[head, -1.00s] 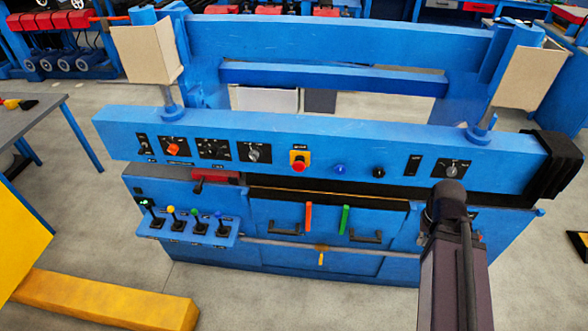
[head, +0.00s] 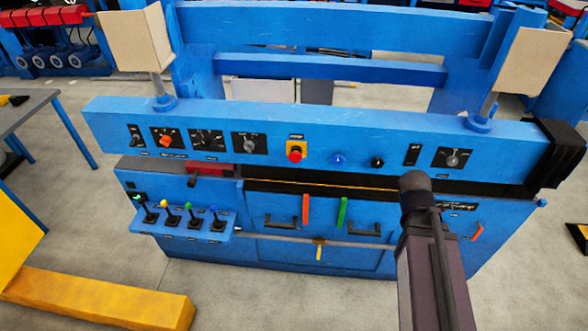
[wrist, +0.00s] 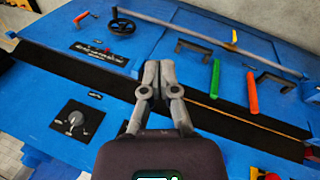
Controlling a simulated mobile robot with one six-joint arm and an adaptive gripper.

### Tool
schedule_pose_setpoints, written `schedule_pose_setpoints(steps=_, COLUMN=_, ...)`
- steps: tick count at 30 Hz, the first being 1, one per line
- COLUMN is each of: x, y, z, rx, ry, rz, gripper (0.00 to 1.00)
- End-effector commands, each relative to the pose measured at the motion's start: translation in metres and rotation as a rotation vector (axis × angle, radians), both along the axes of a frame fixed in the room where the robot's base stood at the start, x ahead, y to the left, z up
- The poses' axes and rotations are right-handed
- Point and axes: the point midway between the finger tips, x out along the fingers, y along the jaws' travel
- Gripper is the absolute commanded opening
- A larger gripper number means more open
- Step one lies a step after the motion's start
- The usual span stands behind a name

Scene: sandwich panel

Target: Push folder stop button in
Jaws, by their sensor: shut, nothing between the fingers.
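The blue machine's front beam (head: 300,122) carries a row of controls. A red mushroom button (head: 295,155) sits on a yellow plate near the middle of the beam. To its right are a blue button (head: 338,159) and a black button (head: 377,162). Their labels are too small to read, so I cannot tell which is the folder stop. My gripper (wrist: 158,68) shows in the wrist view, its two fingers shut together and empty, above the machine's front near the dark slot. It is apart from the buttons. In the head view my arm hides the fingers.
Rotary knobs (head: 453,158) sit on the beam. Below are a red handle (head: 306,209), a green handle (head: 342,212) and a shelf of joysticks (head: 182,222). A yellow barrier (head: 100,300) lies on the floor at lower left. The floor before the machine is clear.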

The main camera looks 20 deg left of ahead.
Motion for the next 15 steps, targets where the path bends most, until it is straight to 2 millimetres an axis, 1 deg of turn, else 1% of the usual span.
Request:
schedule_pose_setpoints(steps=1, x=0.006, y=0.01, z=-0.012, rx=-0.051, ry=-0.02, rz=0.085, gripper=0.0)
schedule_pose_setpoints(steps=3, x=0.015, y=0.022, z=-0.016, rx=-0.129, ry=-0.047, rz=0.204, gripper=0.0)
schedule_pose_setpoints(steps=8, x=0.032, y=0.053, z=-0.022, rx=-0.314, ry=-0.102, rz=0.472, gripper=0.0)
schedule_pose_setpoints(steps=11, x=0.041, y=0.076, z=-0.024, rx=-0.436, ry=-0.132, rz=0.638, gripper=0.0)
schedule_pose_setpoints(steps=15, x=0.051, y=0.113, z=-0.024, rx=-0.62, ry=-0.172, rz=0.866, gripper=0.0)
